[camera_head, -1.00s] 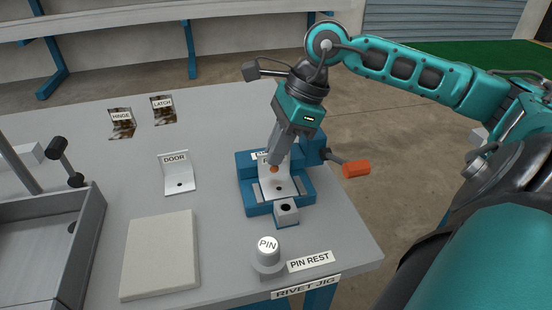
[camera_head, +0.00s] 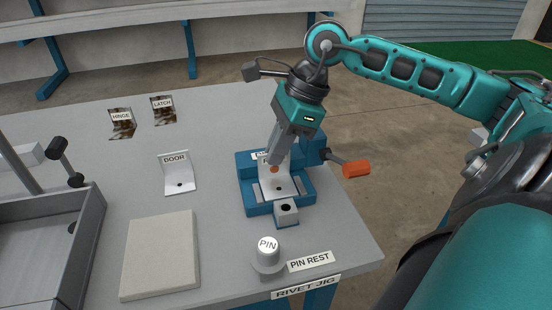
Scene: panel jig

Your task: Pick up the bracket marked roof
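A pale L-shaped bracket (camera_head: 279,188) sits in the blue rivet jig (camera_head: 258,207), with a hole in its flat foot. Its upright label is mostly covered by my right gripper, so I cannot read the whole word. My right gripper (camera_head: 274,165) comes down from above, its fingers at the bracket's upright plate. I see the fingers side-on and cannot tell whether they are closed on the plate. Other brackets marked door (camera_head: 178,184), hinge (camera_head: 121,128) and latch (camera_head: 163,112) stand on the table to the left. My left gripper is not in view.
A jig handle with an orange grip (camera_head: 355,169) sticks out to the right. A pin (camera_head: 267,245) stands at the front by the pin rest label (camera_head: 311,261). A beige pad (camera_head: 160,255) and a grey tray (camera_head: 88,232) lie to the left. The table's back middle is clear.

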